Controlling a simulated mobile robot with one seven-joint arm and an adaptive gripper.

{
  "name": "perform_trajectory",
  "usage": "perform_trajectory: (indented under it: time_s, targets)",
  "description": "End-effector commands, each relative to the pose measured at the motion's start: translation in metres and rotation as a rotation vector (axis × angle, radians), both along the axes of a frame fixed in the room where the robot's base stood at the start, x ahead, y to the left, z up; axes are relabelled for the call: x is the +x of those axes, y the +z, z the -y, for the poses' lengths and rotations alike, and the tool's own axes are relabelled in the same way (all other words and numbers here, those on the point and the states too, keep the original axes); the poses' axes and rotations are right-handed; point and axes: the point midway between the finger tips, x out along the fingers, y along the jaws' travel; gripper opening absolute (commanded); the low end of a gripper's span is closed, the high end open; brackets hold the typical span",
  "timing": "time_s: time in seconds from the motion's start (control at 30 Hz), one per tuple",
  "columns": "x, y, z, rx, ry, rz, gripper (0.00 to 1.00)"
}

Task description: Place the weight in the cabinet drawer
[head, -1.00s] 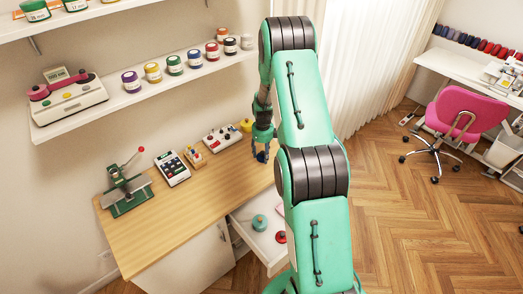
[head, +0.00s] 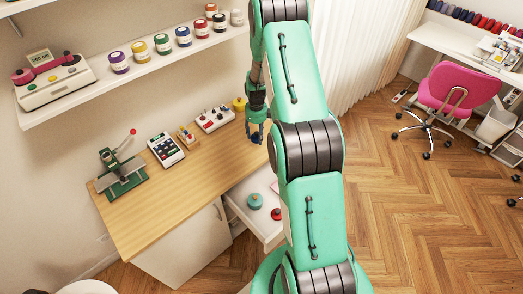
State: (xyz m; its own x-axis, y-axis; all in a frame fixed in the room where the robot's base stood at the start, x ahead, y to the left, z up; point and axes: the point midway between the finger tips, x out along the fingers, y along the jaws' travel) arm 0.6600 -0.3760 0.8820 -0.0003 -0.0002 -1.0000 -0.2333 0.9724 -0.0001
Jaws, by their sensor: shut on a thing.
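My gripper (head: 256,127) is at the right end of the wooden desk, pointing down and shut on a small dark blue weight (head: 256,138). The weight is partly hidden by the fingers. I cannot tell whether it touches the desk top or is just above it. The cabinet drawer (head: 238,198) below the desk's right side is pulled open, in front of and below my gripper. A teal round weight (head: 255,201) and a red one (head: 276,214) lie inside it. My arm hides the drawer's right part.
A yellow weight (head: 239,104) stands on the desk behind my gripper. A control box (head: 215,118), a small wooden rack (head: 187,138), a calculator-like device (head: 165,149) and a green press (head: 122,174) line the back. The desk's front middle (head: 190,185) is clear.

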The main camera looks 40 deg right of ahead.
Motion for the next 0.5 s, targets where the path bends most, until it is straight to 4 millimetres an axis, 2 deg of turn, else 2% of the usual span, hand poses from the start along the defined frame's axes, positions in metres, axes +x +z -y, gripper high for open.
perform_trajectory:
  time_s: [0.17,0.27,0.5]
  targets:
    - [-0.012,-0.004,0.006,0.000,-0.004,0.000,0.09]
    - [-0.026,-0.009,0.013,0.000,-0.008,0.000,0.09]
    - [-0.078,-0.027,0.034,-0.001,-0.022,0.001,0.09]
